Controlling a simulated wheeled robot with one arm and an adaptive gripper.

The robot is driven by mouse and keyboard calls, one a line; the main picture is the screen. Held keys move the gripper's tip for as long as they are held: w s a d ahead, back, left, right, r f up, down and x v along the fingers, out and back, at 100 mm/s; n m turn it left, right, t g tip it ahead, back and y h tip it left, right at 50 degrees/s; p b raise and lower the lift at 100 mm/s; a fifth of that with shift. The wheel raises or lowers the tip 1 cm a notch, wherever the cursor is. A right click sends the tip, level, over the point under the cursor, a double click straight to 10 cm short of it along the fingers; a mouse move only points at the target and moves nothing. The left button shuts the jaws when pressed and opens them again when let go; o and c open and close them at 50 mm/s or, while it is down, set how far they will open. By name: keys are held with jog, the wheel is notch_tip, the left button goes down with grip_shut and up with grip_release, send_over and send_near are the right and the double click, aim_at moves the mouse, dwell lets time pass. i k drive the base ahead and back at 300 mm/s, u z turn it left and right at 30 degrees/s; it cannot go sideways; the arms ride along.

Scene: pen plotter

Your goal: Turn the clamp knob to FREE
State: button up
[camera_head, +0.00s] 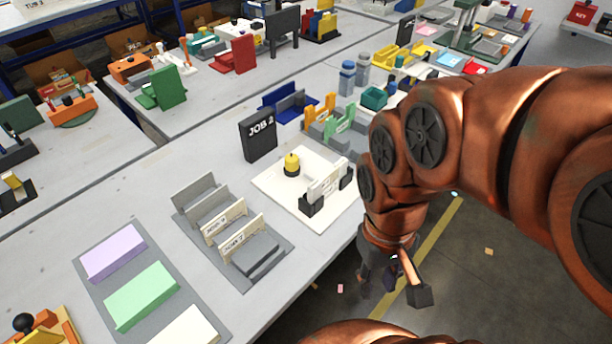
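A white plotter-like plate (276,190) lies on the grey table near its right edge. On it stands a yellow round knob-like part (291,160) with a dark lower part. A white upright piece with small print (328,178) stands between black blocks (313,204) at the plate's right side. I cannot read a FREE mark or tell which way any knob points. My gripper (392,287) hangs past the table's front edge, over the floor, right of and apart from the plate. Its two finger ends look spread and empty.
A black JOB 2 sign (259,136) stands behind the plate. A grey rack with labelled cards (220,222) is to its left, and a mat with coloured blocks (143,296) is farther left. Green and yellow fixtures (340,125) stand behind. My arm covers the right side.

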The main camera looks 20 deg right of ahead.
aim_at(292, 159)
jog(key=u, duration=2.3)
jog(key=k, duration=1)
jog(key=z, duration=1.05)
jog(key=i, duration=1)
